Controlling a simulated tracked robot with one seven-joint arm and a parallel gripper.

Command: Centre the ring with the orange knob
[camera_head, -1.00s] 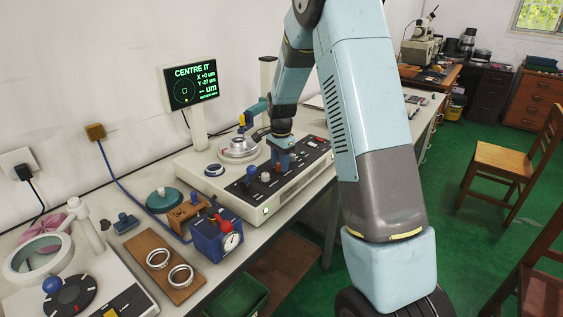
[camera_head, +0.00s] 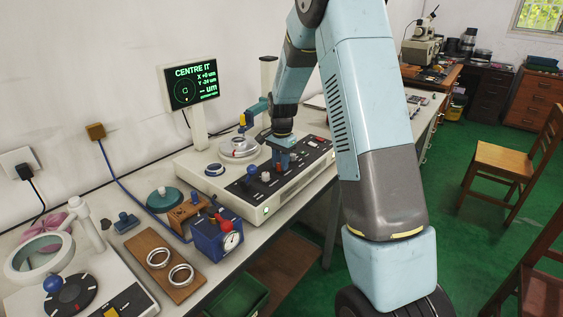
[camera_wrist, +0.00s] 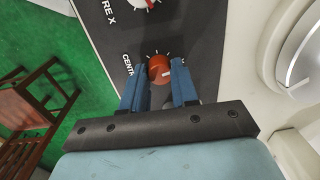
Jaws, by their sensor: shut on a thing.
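In the wrist view the orange knob (camera_wrist: 159,68) sits on the dark panel (camera_wrist: 170,30) beside lettering that begins "CENTR". My gripper (camera_wrist: 160,82) has its two blue fingers shut on this knob, one on each side. In the head view my gripper (camera_head: 283,158) reaches down to the panel of the measuring machine, and the knob is hidden there. The ring (camera_head: 239,147) lies on the machine's round table, left of my gripper. The screen (camera_head: 190,83) reads "CENTRE IT", X +0 um, Y -24 um, with a dot in a circle.
A second knob (camera_wrist: 146,2) shows at the wrist view's top edge. On the panel in the head view stand a blue ball knob (camera_head: 251,170) and other controls. A blue gauge box (camera_head: 217,235) stands nearby.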

